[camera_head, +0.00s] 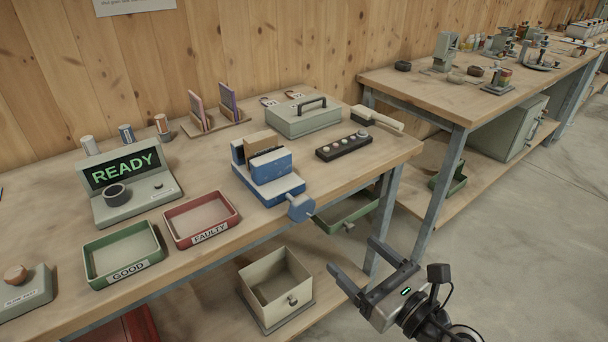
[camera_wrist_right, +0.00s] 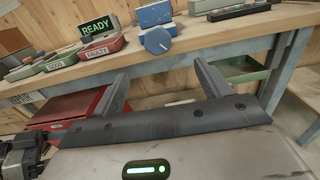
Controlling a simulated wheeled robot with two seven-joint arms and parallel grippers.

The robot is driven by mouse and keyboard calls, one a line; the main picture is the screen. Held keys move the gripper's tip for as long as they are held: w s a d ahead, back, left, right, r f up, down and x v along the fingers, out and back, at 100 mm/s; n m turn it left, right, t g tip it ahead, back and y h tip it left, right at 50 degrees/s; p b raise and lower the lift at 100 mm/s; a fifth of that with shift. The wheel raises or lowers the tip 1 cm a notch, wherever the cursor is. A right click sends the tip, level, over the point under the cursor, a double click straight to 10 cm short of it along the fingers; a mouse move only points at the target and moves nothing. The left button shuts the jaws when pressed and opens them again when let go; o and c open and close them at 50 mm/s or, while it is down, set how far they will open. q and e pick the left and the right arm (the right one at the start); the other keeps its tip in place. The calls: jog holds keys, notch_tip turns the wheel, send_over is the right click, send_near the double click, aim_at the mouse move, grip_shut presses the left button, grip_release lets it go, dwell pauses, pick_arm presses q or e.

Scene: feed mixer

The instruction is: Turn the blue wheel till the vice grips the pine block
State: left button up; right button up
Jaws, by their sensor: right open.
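The blue vice (camera_head: 268,184) sits near the front edge of the workbench in the head view. Its blue wheel (camera_head: 300,208) sticks out past the bench edge; it also shows in the right wrist view (camera_wrist_right: 157,41). The pine block (camera_head: 262,142) stands upright between the vice's jaws; whether the jaws touch it I cannot tell. My right gripper (camera_head: 353,267) is open and empty, in front of the bench, below and to the right of the wheel and apart from it. My left gripper is not in view.
A green GOOD tray (camera_head: 88,268), a red FAULTY tray (camera_head: 168,230) and a READY display (camera_head: 125,168) stand left of the vice. A grey toolbox (camera_head: 302,120) and a black button strip (camera_head: 343,145) are behind and right. An open box (camera_head: 277,287) sits below the bench.

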aim_at(305, 211)
jog(key=x, duration=1.5)
jog(key=shift+a+p, duration=0.35)
jog(key=shift+p, duration=0.05)
jog(key=c, duration=1)
jog(key=shift+m, duration=0.5)
